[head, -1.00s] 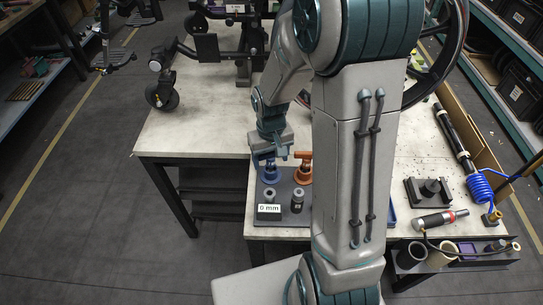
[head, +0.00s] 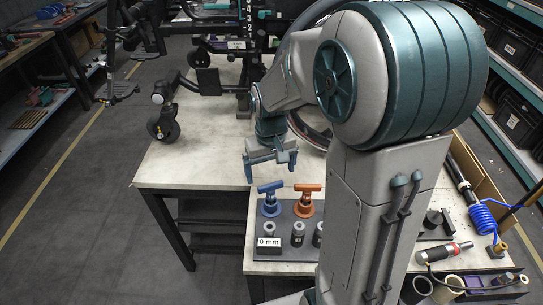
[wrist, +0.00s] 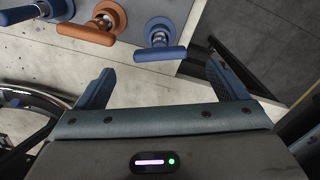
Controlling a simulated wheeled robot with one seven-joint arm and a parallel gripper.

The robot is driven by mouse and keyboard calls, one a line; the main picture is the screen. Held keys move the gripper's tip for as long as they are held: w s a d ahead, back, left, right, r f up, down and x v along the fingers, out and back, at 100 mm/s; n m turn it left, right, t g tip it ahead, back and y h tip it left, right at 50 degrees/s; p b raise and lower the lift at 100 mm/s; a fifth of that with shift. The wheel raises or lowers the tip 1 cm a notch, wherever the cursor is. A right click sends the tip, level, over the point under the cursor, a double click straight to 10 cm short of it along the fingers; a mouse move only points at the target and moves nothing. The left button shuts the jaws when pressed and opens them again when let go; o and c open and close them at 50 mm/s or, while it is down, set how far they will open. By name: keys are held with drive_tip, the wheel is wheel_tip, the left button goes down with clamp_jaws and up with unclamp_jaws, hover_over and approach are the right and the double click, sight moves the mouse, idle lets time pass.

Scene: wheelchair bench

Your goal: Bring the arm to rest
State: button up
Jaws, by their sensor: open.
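My gripper (head: 271,168) hangs above the pale bench top (head: 205,150), its two blue-grey fingers spread apart with nothing between them. In the wrist view my gripper (wrist: 160,85) is also open and empty. A blue T-handled tool (head: 270,199) and an orange T-handled tool (head: 307,200) stand upright in a dark holder board (head: 273,232) at the front of the bench. In the wrist view the blue tool (wrist: 160,52) and the orange tool (wrist: 88,33) lie beyond the fingertips, apart from them. My upper arm hides part of the bench on the right.
A "0 mm" label (head: 268,242) and several short grey cylinders (head: 298,234) sit on the board. Wheelchair parts with a caster wheel (head: 163,125) stand at the back left. A coiled blue hose (head: 483,217) and a grey-red tool (head: 444,253) lie at the right.

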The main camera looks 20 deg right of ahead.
wheel_tip(320, 180, up, 5)
drive_tip(key=s+r+t, duration=0.2)
drive_tip(key=s+t, duration=0.1)
drive_tip(key=s, duration=1.1)
drive_tip(key=shift+s+r+m, duration=0.15)
drive_tip(key=shift+r+m, duration=0.25)
